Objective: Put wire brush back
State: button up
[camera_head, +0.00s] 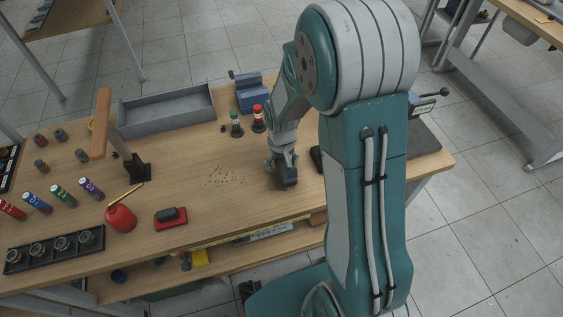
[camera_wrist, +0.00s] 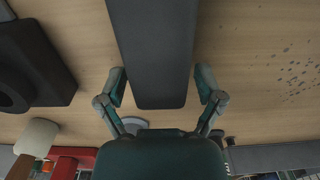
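My gripper (camera_head: 284,168) points down low over the right part of the wooden bench. In the wrist view its two fingers (camera_wrist: 161,86) stand on either side of a long dark grey block (camera_wrist: 155,45). The block also shows under my gripper in the head view (camera_head: 286,181). It may be the wire brush, but I see no bristles and cannot be sure. The fingers lie very close to its sides; I cannot tell whether they press on it. Dark specks (camera_head: 223,176) lie on the bench left of my gripper.
A blue vise (camera_head: 251,93), a green bottle (camera_head: 236,124) and a red one (camera_head: 258,119) stand behind. A grey tray (camera_head: 168,110) lies farther left. A red oil can (camera_head: 120,218) and a red-and-black block (camera_head: 171,217) are at the front left. My arm hides some of the right side.

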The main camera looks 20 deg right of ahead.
jog(key=shift+r, duration=0.1)
notch_tip(320, 180, up, 12)
jog(key=s+r+t, duration=0.5)
jog(key=s+r, duration=0.8)
jog(key=s, duration=0.4)
jog(key=shift+s+r+t, duration=0.2)
jog(key=shift+r+t, duration=0.1)
jog(key=shift+r, duration=0.1)
